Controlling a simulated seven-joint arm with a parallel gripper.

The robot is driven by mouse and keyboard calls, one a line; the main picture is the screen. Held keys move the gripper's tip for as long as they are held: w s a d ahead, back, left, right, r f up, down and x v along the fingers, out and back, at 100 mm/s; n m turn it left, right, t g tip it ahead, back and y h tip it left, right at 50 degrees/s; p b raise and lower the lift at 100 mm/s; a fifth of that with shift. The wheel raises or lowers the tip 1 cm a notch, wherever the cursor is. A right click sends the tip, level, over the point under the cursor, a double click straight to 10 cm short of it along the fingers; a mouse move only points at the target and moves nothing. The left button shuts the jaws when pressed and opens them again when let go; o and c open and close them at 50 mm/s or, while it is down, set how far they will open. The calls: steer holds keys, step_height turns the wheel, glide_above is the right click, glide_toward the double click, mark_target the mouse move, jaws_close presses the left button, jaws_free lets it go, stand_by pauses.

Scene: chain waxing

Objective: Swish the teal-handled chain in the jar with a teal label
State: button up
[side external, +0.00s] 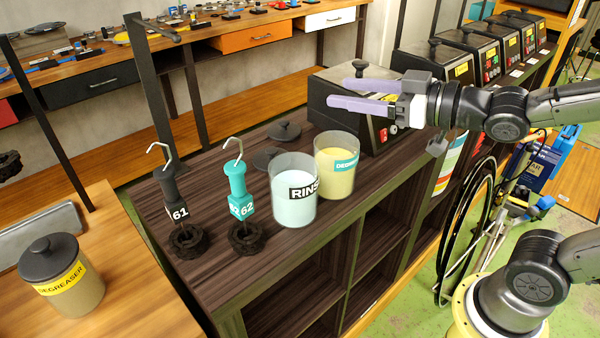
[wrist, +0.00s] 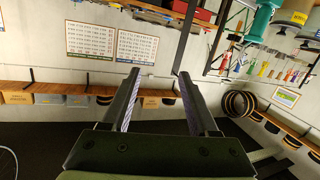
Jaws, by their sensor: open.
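The teal-handled chain (side external: 237,190) stands upright on the dark cabinet top, with a hook above its handle, a tag reading 62 and a dark coiled chain at its base. The jar with a teal label (side external: 335,178) stands to its right, open, holding yellowish liquid. The jar with a black label reading RINS (side external: 294,200) is partly in front of it and holds pale liquid. My gripper (side external: 338,93) is open and empty, above and apart from the teal-labelled jar, fingers pointing left. The wrist view shows the open fingers (wrist: 158,75) with nothing between them.
A black-handled chain (side external: 170,200) tagged 61 stands left of the teal one. Two dark lids (side external: 285,131) lie behind the jars. A black machine (side external: 330,120) stands beneath my gripper. A lidded jar with a yellow label (side external: 75,292) sits on the left wooden bench.

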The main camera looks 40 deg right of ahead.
steer(key=a+f+n+g+y, duration=0.1)
steer(key=a+f+n+y, duration=0.15)
steer(key=a+y, duration=0.35)
steer(key=n+g+y, duration=0.1)
steer(key=n+g, duration=0.1)
steer(key=g, duration=0.1)
glide_toward(237, 178)
steer(key=w+f, duration=0.1)
steer(key=shift+x, duration=4.85)
steer(key=shift+w+d+f, duration=0.15)
steer(key=shift+d, duration=0.05)
jaws_close()
